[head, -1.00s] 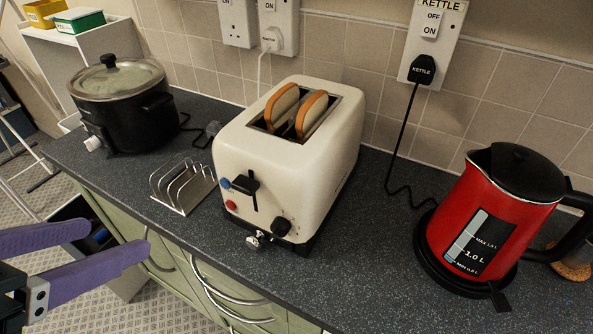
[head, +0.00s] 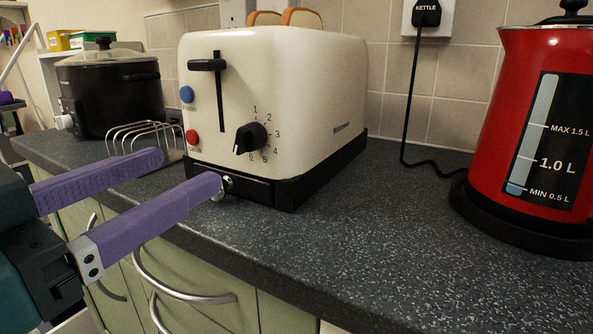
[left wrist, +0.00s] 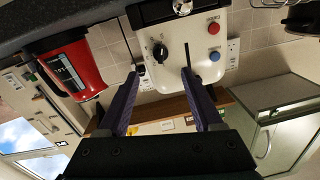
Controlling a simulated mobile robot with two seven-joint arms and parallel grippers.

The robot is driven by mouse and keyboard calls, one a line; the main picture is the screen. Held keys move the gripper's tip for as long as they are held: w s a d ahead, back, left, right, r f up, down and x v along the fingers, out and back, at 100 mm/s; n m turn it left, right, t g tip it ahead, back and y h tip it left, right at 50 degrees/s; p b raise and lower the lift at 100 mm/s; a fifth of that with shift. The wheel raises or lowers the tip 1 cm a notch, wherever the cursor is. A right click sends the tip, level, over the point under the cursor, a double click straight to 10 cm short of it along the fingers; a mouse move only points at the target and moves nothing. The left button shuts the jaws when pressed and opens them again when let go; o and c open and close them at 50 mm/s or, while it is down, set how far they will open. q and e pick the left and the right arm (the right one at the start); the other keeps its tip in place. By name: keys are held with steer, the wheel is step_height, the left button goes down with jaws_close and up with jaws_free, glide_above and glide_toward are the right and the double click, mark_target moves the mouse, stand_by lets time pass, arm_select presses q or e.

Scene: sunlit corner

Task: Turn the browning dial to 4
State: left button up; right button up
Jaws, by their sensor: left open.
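The cream toaster (head: 300,90) stands on the dark counter, its front facing me. Its black browning dial (head: 249,138) is low on the right of the front, ringed by numbers 1 to 6. I cannot tell for certain which number it points at. The dial also shows in the left wrist view (left wrist: 160,52), where the picture is upside down. My left gripper (head: 188,168) is open and empty, its purple fingers in front of and below the toaster's front, apart from the dial. In the wrist view the dial appears between and beyond the fingertips. My right gripper is not in view.
The toaster's lever (head: 208,65), blue button (head: 187,94) and red button (head: 192,137) are left of the dial. A metal toast rack (head: 140,133) and black cooker (head: 110,92) stand left. The red kettle (head: 500,110) stands right, with clear counter (head: 390,220) between.

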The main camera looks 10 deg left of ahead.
mark_target(239, 142)
arm_select(q)
steer(key=x, duration=0.9)
steer(key=shift+w+b, duration=0.25)
steer(key=shift+b, duration=0.05)
jaws_close()
